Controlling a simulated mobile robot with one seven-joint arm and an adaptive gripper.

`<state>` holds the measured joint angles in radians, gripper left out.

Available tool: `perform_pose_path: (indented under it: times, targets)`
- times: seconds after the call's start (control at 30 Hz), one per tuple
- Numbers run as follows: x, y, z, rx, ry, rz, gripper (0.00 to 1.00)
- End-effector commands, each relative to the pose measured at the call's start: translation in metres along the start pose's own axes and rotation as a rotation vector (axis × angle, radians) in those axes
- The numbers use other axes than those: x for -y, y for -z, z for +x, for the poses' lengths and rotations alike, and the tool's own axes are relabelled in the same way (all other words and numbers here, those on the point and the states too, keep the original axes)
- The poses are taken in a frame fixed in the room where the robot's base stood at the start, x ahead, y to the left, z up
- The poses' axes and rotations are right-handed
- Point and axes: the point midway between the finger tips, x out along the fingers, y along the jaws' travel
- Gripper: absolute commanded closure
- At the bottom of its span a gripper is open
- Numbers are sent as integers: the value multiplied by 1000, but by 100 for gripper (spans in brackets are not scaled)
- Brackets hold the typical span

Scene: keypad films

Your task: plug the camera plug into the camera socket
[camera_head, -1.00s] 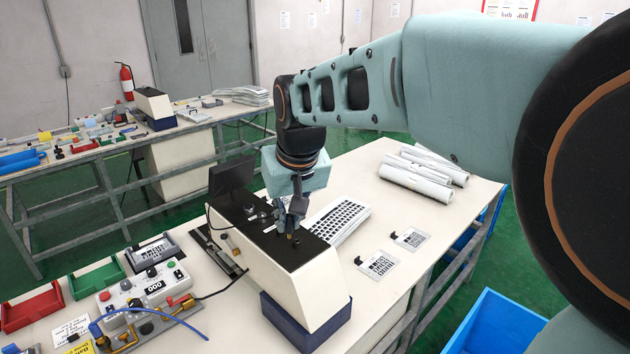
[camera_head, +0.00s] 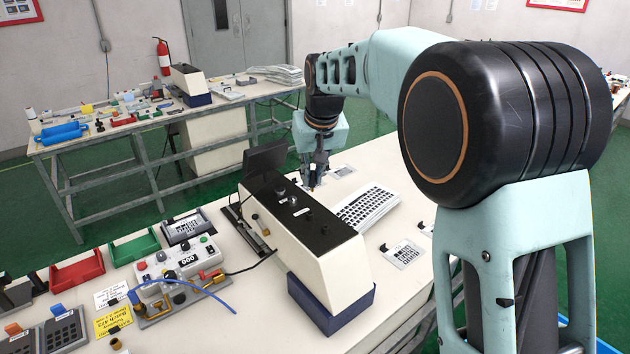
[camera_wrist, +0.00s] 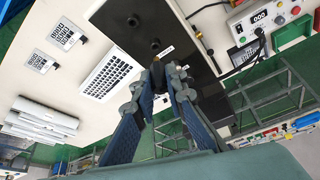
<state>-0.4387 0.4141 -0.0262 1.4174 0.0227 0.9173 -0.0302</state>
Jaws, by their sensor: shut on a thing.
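My gripper (camera_head: 313,184) is shut on a small dark plug (camera_wrist: 157,63) with a brassy tip, at the far end of the console in the head view. The wrist view shows the fingers (camera_wrist: 158,78) closing around it; most of the plug is hidden. The console (camera_head: 330,262) is cream with a black top (camera_head: 326,224), which carries several dark round fittings (camera_head: 280,191) and a white label. I cannot tell which fitting is the camera socket. In the wrist view two dark fittings (camera_wrist: 155,43) stand out on the black top, apart from the plug.
A keyboard (camera_head: 368,207) lies right of the console. A dark screen (camera_head: 266,158) stands at its far left. A control box (camera_head: 178,270) with a blue cable and red and green bins are on the left. Printed cards (camera_head: 401,253) lie on the right.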

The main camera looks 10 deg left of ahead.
Motion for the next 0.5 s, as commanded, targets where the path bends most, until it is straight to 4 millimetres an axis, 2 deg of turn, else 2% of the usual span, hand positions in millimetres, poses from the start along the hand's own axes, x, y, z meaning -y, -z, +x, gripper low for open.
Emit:
perform_pose_path:
  times: [0.5]
  targets:
    - [-8,54,23,0,1,-1,100]
